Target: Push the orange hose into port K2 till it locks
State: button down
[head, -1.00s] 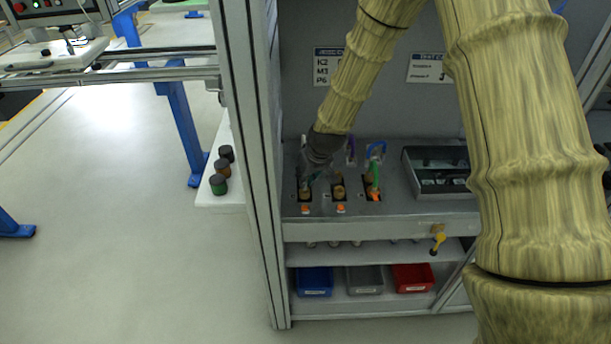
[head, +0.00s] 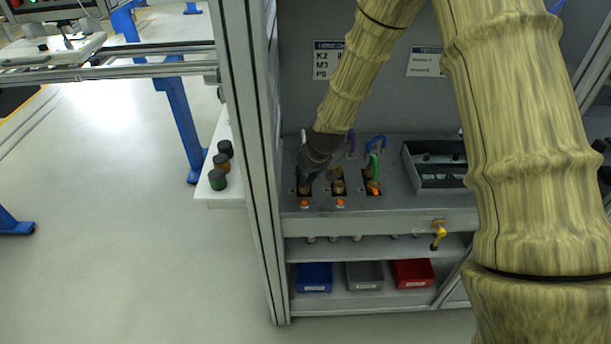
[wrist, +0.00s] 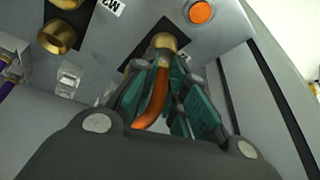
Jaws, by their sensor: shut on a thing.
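In the wrist view, the teal fingers of my gripper (wrist: 162,72) are shut on the orange hose (wrist: 155,98), which bends down between them. The hose's upper end is at a brass port (wrist: 163,40) in a dark slot; I cannot tell how deep it sits. In the head view, my gripper (head: 306,177) is over the leftmost of three ports on the grey bench, and it hides the hose there. The port's own label is not readable. A sign (head: 328,62) on the back panel lists K2 first.
An empty brass port (wrist: 59,37) is beside the held hose's port. An orange button (wrist: 201,12) lies close to the gripper. A dark tray (head: 436,180) stands right; a frame post (head: 258,170) is close on the left.

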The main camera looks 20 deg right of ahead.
aim_at(305, 188)
jog(key=shift+a+f, duration=0.1)
jog(key=shift+f, duration=0.2)
dwell(0.4)
jog(key=shift+s+f+b, duration=0.9)
jog(key=shift+f+b, duration=0.05)
jog(key=shift+f, duration=0.2)
dwell(1.8)
dwell(0.3)
jog(key=c, duration=1.5)
grip_release()
jog(key=shift+o, duration=0.8)
jog(key=shift+w+a+f, duration=0.1)
jog(key=shift+w, duration=0.05)
jog(key=shift+o, duration=0.5)
jog(key=shift+w+f, duration=0.5)
jog(key=shift+w, duration=0.15)
jog(key=shift+r, duration=0.1)
jog(key=shift+s+d+r, duration=0.25)
jog(key=shift+s+r, duration=0.1)
jog(key=shift+r, duration=0.15)
jog(key=shift+c, duration=0.5)
jog(key=shift+w, duration=0.3)
